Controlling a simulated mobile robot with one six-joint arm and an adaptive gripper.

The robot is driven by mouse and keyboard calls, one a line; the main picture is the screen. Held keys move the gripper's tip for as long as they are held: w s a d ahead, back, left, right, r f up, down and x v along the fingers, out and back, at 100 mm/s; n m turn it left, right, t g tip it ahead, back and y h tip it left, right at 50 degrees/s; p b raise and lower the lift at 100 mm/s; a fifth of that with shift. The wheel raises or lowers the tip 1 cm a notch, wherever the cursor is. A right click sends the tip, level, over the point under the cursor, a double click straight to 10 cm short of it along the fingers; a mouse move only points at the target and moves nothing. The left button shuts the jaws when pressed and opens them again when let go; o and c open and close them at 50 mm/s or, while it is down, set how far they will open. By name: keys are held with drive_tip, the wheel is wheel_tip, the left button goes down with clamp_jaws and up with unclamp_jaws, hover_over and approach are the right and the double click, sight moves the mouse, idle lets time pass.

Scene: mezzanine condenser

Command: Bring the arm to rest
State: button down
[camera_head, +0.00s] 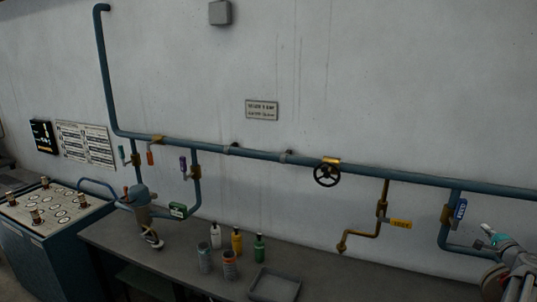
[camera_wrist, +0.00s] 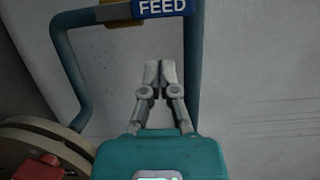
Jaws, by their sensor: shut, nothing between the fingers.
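My gripper (camera_head: 486,229) is at the right edge of the head view, in front of the pipework on the wall. In the wrist view my gripper (camera_wrist: 160,72) shows its two grey fingers together, with nothing between them. A blue label reading FEED (camera_wrist: 163,7) is beyond the fingertips at the top of the wrist view. The same blue label (camera_head: 460,209) hangs on the pipe just above and left of my gripper in the head view. Most of my arm is outside the head view.
A blue pipe (camera_head: 260,155) runs along the wall with a black handwheel (camera_head: 327,175) and a brass drain pipe (camera_head: 362,235). Several bottles and cans and a grey tray (camera_head: 262,286) stand on the bench (camera_head: 190,268). A control console (camera_head: 60,210) is at the left.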

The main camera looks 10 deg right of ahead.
drive_tip(key=w+a+f+n+g+y+b, duration=0.1)
drive_tip(key=w+a+f+n+g+y, duration=0.25)
drive_tip(key=a, duration=0.95)
drive_tip(key=w+a+f+n+g+y+b, duration=0.1)
drive_tip(key=w+a+f+n+y, duration=0.35)
drive_tip(key=a, duration=0.85)
drive_tip(key=w+a+f+n+g+y+b, duration=0.15)
drive_tip(key=w+a+f+n+g, duration=0.3)
drive_tip(key=a, duration=0.95)
drive_tip(key=s+a+f+n+g+h, duration=0.1)
drive_tip(key=s+a+f+n+g, duration=0.1)
drive_tip(key=a, duration=0.7)
drive_tip(key=s+a+f+n+g+h+b, duration=0.1)
drive_tip(key=s+a+f+n+g+h, duration=0.1)
drive_tip(key=s+a+f, duration=0.4)
drive_tip(key=s+a+f+n+g+h+b, duration=0.1)
drive_tip(key=s+a+f+n+g, duration=0.3)
drive_tip(key=a, duration=0.9)
drive_tip(key=shift+s+a+n, duration=0.4)
drive_tip(key=shift+s+n, duration=0.25)
drive_tip(key=shift+s, duration=0.15)
